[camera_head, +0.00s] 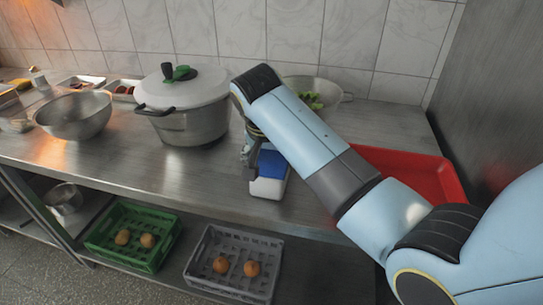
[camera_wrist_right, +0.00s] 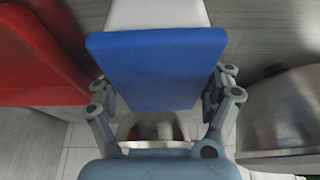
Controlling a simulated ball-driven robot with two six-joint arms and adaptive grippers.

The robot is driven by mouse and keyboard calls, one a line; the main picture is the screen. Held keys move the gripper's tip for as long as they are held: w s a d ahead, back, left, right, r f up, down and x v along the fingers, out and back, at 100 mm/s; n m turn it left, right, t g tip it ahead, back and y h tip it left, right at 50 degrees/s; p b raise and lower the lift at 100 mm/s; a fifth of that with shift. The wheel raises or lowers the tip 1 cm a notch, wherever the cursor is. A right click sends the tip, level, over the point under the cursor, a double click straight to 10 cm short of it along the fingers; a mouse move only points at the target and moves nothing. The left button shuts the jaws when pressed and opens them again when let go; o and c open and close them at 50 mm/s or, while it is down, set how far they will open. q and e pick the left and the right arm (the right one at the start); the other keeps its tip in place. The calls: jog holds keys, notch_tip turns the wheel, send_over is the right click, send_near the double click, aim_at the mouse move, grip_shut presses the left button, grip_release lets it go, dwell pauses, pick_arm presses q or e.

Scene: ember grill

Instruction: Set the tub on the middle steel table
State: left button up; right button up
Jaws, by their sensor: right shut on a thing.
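The tub (camera_head: 267,187) is white with a blue lid (camera_head: 272,163). In the head view it is at the front part of the steel table (camera_head: 215,190), between the big pot and the red tray. I cannot tell whether its base touches the table top. My right gripper (camera_head: 251,160) is shut on the tub, and my right arm hides part of it. In the right wrist view the blue lid (camera_wrist_right: 157,66) fills the middle, with a finger on each side. My left gripper is not in view.
A large lidded pot (camera_head: 188,118) stands left of the tub, with a steel bowl (camera_head: 75,116) further left. A red tray (camera_head: 405,165) lies to the right. A colander (camera_head: 318,92) with greens is behind my arm. A green crate (camera_head: 133,237) and a grey crate (camera_head: 232,263) are below.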

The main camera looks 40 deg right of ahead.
jog(key=o, duration=1.2)
jog(key=shift+f, duration=0.15)
jog(key=shift+c, duration=0.2)
jog(key=o, duration=0.4)
jog(key=v, duration=1.2)
